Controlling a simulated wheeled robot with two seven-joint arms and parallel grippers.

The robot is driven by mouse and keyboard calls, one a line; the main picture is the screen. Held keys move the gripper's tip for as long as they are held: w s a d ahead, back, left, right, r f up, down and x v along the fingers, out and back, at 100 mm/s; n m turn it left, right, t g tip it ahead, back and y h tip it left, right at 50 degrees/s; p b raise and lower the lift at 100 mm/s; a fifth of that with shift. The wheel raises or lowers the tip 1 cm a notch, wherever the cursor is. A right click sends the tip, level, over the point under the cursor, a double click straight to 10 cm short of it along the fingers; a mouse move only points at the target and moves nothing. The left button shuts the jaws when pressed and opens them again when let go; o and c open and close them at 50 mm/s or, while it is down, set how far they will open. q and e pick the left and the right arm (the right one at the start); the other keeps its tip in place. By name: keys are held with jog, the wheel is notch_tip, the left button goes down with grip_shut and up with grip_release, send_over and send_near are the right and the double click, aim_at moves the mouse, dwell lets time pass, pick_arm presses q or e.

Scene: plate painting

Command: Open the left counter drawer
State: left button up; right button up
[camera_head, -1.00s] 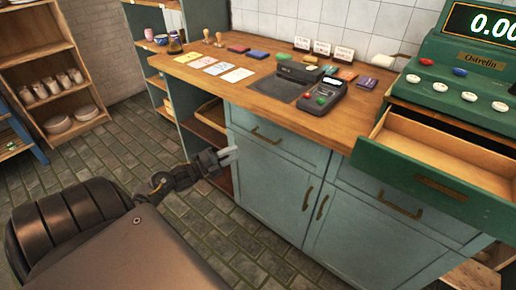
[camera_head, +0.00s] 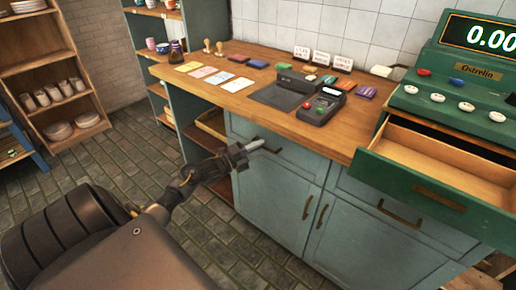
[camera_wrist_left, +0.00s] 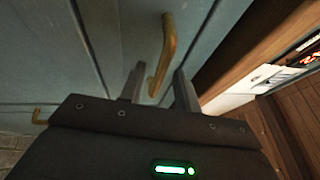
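The left counter drawer (camera_head: 305,164) is a closed blue-grey front under the wooden counter top. Its brass handle (camera_head: 282,150) is partly covered by my left gripper (camera_head: 254,145), which is right at the drawer front. In the left wrist view the handle (camera_wrist_left: 169,45) runs down toward the gap between the two fingers of my left gripper (camera_wrist_left: 160,85). The fingers are apart, with one on each side of the handle's near end. I cannot tell whether they touch it. My right gripper is not in view.
A green cash register's open drawer (camera_head: 440,185) juts out at the right. Another closed drawer (camera_head: 400,212) and cupboard doors (camera_head: 275,200) lie below. A card terminal (camera_head: 321,105) and colored cards stand on the counter top (camera_head: 240,100). The tiled floor in front is clear.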

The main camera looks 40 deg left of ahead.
pick_arm(q)
jog(key=shift+w, duration=0.1)
grip_shut()
jog(key=shift+d, duration=0.1)
dwell(0.3)
